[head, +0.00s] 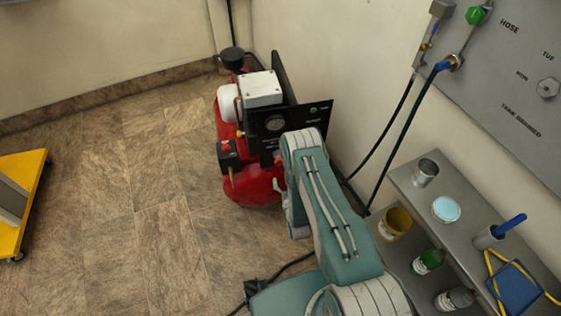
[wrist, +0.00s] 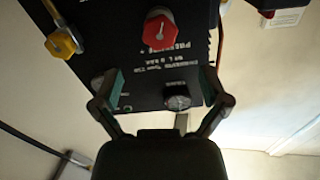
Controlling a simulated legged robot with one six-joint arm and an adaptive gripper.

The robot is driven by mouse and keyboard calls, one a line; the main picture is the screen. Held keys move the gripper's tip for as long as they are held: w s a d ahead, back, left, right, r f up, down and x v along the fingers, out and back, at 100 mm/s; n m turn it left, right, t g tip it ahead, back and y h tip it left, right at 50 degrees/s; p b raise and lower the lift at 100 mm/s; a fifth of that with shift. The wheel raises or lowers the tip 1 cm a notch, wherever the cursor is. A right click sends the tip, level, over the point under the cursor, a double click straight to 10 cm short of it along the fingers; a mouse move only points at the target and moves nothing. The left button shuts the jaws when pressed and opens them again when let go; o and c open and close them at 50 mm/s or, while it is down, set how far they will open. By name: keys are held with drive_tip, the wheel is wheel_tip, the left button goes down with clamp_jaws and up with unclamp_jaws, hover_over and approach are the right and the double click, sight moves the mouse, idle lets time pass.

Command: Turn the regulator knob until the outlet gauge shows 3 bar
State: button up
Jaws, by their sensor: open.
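The red regulator knob (wrist: 160,36) shows in the wrist view on a black panel (wrist: 135,62), beyond and above my fingertips. In the head view my arm hides part of the panel.
A yellow fitting (wrist: 62,43) is beside the knob in the wrist view. A grey bench (head: 395,240) with cans and bottles stands at right, below a grey wall board (head: 510,75) with hoses. A yellow cart (head: 22,190) is at far left. Floor between is clear.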

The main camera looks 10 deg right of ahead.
sight(280, 165)
drive_tip(key=w, duration=0.8)
drive_tip(key=shift+w, duration=0.1)
drive_tip(key=c, duration=1.1)
